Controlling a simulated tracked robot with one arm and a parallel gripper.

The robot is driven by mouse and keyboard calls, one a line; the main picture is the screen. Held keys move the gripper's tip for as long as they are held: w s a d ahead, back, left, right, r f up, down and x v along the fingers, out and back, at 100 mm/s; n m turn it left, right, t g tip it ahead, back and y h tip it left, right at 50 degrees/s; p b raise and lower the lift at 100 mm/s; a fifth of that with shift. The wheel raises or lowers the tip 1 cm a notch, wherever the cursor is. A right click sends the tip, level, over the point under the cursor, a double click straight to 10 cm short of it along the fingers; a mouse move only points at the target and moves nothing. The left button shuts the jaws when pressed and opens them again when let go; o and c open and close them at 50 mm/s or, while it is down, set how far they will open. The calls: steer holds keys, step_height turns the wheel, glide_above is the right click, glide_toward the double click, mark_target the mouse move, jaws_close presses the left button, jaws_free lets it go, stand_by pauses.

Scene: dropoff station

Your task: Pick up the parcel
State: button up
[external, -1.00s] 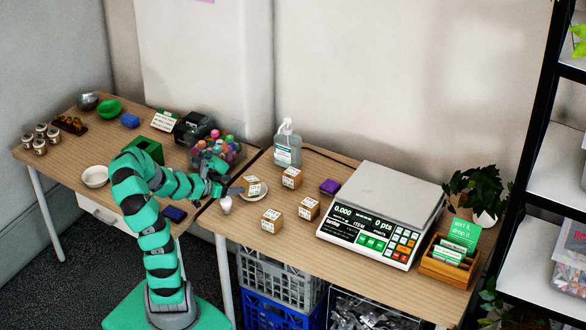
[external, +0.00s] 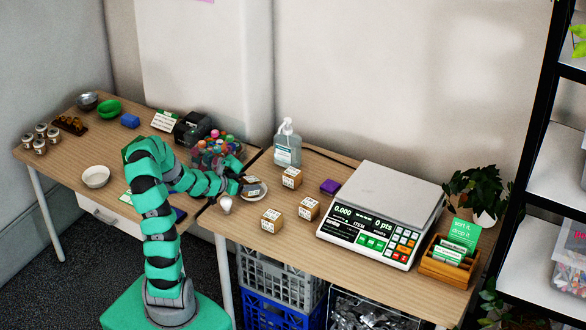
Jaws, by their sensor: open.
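Several small brown parcels with white labels stand on the right-hand table. One parcel (external: 253,188) is at a small white plate (external: 264,196), partly hidden by my gripper. The others are a rear parcel (external: 291,178), a middle parcel (external: 308,209) and a front parcel (external: 272,221). My gripper (external: 245,185) is open at the left side of the parcel by the plate. The fingers are small and dark here, and I cannot tell whether they touch it or reach around it.
A small white rounded object (external: 225,204) stands just in front of my gripper. A container of colourful items (external: 211,151) and a sanitizer bottle (external: 287,146) are behind. Table space in front of the scale is clear.

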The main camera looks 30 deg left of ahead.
mark_target(253, 179)
steer(key=shift+b+x, duration=0.55)
steer(key=shift+x, duration=1.3)
steer(key=shift+w+a+r, duration=0.1)
steer(key=c, duration=1.2)
steer(key=shift+r, duration=0.1)
